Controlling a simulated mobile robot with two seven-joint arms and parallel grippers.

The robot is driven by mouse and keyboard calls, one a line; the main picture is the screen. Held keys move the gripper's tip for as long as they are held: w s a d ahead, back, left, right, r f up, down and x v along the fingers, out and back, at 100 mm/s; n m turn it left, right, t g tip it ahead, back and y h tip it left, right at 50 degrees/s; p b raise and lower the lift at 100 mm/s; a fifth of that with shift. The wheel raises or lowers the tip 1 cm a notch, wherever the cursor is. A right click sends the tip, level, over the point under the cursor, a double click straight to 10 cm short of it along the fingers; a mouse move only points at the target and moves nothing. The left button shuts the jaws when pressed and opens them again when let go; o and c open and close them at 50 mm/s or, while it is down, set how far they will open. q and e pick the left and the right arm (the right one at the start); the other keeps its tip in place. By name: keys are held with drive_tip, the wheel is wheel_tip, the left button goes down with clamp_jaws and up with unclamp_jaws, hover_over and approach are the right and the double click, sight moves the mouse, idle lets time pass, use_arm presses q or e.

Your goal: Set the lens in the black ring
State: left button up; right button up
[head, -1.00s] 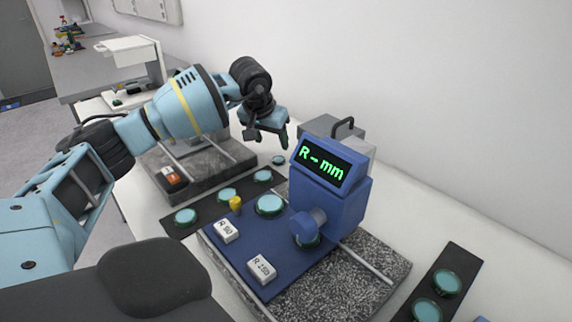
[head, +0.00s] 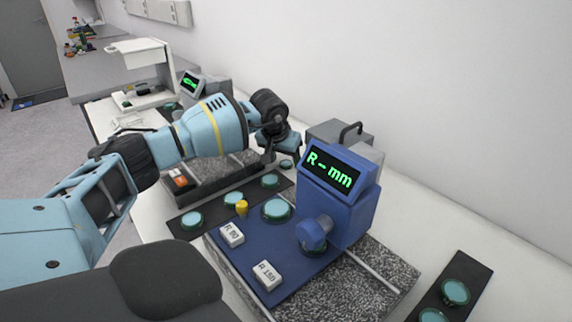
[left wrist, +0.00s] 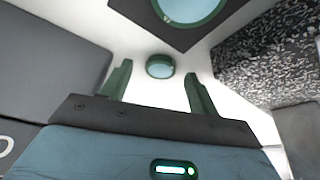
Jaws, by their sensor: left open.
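A small round teal lens with a dark green rim (head: 286,164) lies on the white bench behind the blue instrument. It also shows in the left wrist view (left wrist: 160,66), framed between my fingers and beyond their tips. My left gripper (head: 283,154) is open and empty, just above the lens and pointing down. Its green fingers stand apart in the left wrist view. I cannot make out the black ring for certain in either view. My right gripper is not in view.
The blue instrument (head: 338,205) with an "R-mm" display stands close to the right on a speckled granite slab (head: 385,270). A dark strip (head: 215,213) holds several lenses. Another dark strip (head: 478,275) with lenses lies at right.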

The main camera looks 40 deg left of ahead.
sight(284, 164)
use_arm(q)
drive_tip(key=shift+f, duration=0.15)
drive_tip(key=c, duration=1.1)
drive_tip(key=shift+c, duration=0.2)
wheel_tip(284, 164, up, 10)
